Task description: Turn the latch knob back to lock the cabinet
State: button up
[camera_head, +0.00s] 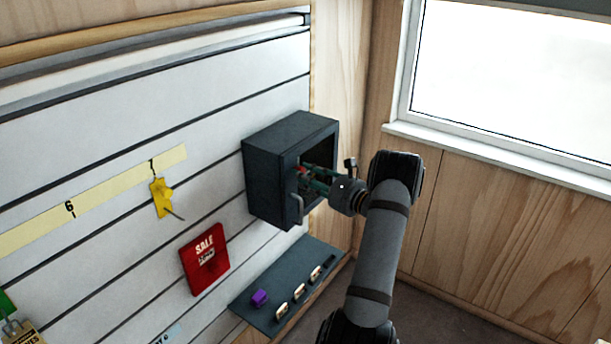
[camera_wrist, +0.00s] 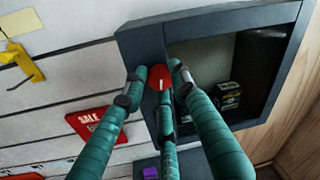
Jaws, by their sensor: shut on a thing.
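The dark grey cabinet (camera_head: 268,172) hangs on the slatted wall; in the wrist view its frame (camera_wrist: 215,22) surrounds a front panel or opening through which the inside shows. I cannot tell whether glass covers it. The red latch knob (camera_wrist: 160,77) sits on the left part of the cabinet front, with a pale mark on its face. My gripper (camera_wrist: 157,72) has teal fingers closed around the knob, with fingertips on its left and right sides and one below. In the head view my gripper (camera_head: 308,174) reaches the cabinet front from the right and partly hides the knob.
A small dark box (camera_wrist: 228,96) stands inside the cabinet. Below is a grey shelf (camera_head: 262,315) with a purple item (camera_head: 259,298) and several small pale pieces. A window (camera_head: 500,90) is at right.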

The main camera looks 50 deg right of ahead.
jog(key=shift+d+r+m+g+y+p, duration=0.1)
jog(key=shift+m+g+y+p, duration=0.45)
jog(key=shift+m, duration=1.8)
jog(key=shift+d+m+t+y+p, duration=0.15)
jog(key=shift+m+p, duration=0.8)
jog(key=shift+m, duration=1.35)
jog(key=shift+a+r+m+g+y+p, duration=0.2)
jog(key=shift+m+p, duration=0.55)
jog(key=shift+m, duration=1.6)
jog(key=shift+d+f, duration=0.15)
jog(key=o, duration=1.2)
jog(key=shift+y, duration=0.3)
jog(key=shift+c, duration=0.2)
jog(key=s+r, duration=0.1)
jog(key=s, duration=1.1)
jog(key=shift+d+r, duration=0.15)
jog(key=shift+r, duration=0.1)
